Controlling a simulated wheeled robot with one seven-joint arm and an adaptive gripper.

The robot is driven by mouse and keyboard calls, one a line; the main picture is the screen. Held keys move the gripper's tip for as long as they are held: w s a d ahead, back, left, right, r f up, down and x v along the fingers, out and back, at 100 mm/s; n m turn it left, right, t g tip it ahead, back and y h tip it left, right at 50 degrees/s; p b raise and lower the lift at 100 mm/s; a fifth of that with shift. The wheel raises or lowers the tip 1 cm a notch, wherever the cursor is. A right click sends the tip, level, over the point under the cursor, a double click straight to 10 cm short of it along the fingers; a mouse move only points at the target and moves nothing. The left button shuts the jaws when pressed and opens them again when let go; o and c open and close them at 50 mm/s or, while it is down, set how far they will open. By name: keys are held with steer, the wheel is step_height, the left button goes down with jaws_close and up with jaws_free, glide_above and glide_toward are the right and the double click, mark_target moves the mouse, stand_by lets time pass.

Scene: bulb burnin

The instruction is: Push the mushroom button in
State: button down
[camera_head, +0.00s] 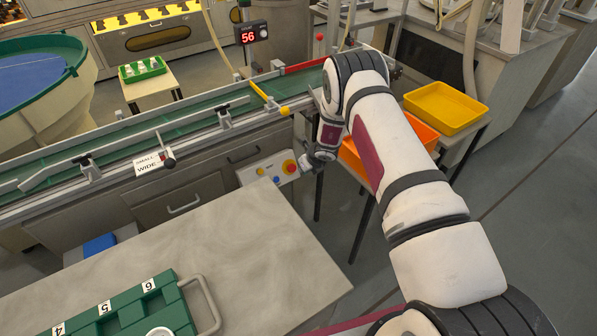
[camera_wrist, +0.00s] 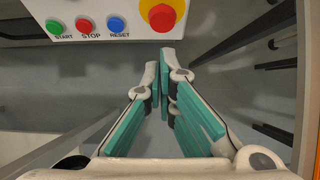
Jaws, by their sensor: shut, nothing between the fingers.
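The mushroom button (camera_head: 290,167) is a red dome on a yellow base at the right end of the white control panel (camera_head: 247,174). In the wrist view the mushroom button (camera_wrist: 162,16) is at the top edge, partly cut off. My gripper (camera_wrist: 165,65) is shut and empty, its teal-padded fingers together. The fingertips show just below the button in the wrist view, with a gap in the picture; I cannot tell the depth between them. In the head view my gripper (camera_head: 308,163) is small and partly hidden by my wrist, just right of the button.
Green START (camera_wrist: 54,27), red STOP (camera_wrist: 85,25) and blue RESET (camera_wrist: 116,24) buttons sit left of the mushroom button. A conveyor (camera_head: 190,118) runs above the panel. An orange tray (camera_head: 421,131) and a yellow tray (camera_head: 446,107) stand right. A grey table (camera_head: 230,240) is in front.

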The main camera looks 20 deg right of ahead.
steer(key=shift+p+v, duration=0.5)
steer(key=shift+v, duration=2.2)
steer(key=shift+s, duration=0.1)
